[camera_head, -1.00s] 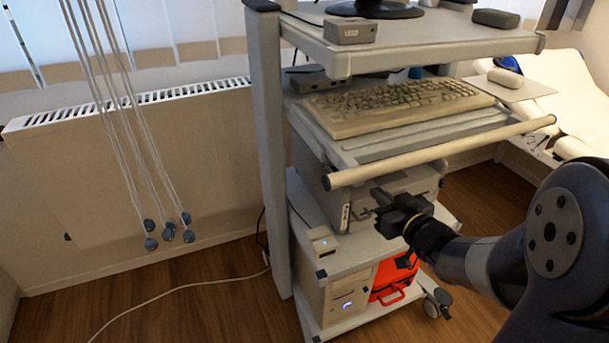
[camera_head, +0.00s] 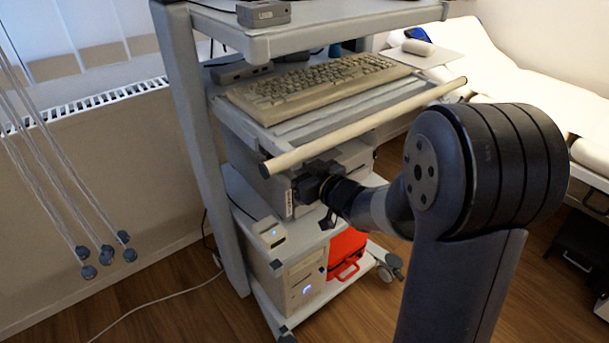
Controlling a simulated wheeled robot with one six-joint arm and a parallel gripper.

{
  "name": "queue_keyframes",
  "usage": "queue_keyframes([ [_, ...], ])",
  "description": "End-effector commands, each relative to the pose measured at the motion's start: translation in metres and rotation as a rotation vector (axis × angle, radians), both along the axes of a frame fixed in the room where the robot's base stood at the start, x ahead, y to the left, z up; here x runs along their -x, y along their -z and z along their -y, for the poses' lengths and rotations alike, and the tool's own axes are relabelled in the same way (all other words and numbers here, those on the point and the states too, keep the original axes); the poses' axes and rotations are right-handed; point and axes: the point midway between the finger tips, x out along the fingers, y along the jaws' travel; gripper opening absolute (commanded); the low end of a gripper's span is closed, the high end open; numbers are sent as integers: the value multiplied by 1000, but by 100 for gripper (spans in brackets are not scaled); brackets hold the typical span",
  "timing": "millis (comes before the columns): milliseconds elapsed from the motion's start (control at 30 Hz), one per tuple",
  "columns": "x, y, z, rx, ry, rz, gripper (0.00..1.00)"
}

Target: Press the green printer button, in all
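A light grey boxy device, probably the printer (camera_head: 352,158), sits on the cart's middle shelf below the keyboard tray. Its front is largely hidden behind my gripper and arm. I cannot make out a green button on it. My gripper (camera_head: 305,190) is dark and small in the view, at the left part of the device's front, just under the tray's handle bar. Whether it touches the device cannot be told. Whether its fingers are open or shut cannot be told.
The pale handle bar (camera_head: 370,125) runs close above my gripper. A keyboard (camera_head: 320,82) lies on the tray. Below are a small white box (camera_head: 270,232), a computer tower (camera_head: 303,283) and a red case (camera_head: 347,250). Cords with weights (camera_head: 105,254) hang at left.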

Motion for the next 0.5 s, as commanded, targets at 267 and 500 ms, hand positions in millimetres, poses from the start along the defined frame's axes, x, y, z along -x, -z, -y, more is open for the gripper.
queue_keyframes([
  [267, -45, 16, -31, 0, -2, -2, 0],
  [500, -45, 45, -30, 1, 1, -2, 0],
])
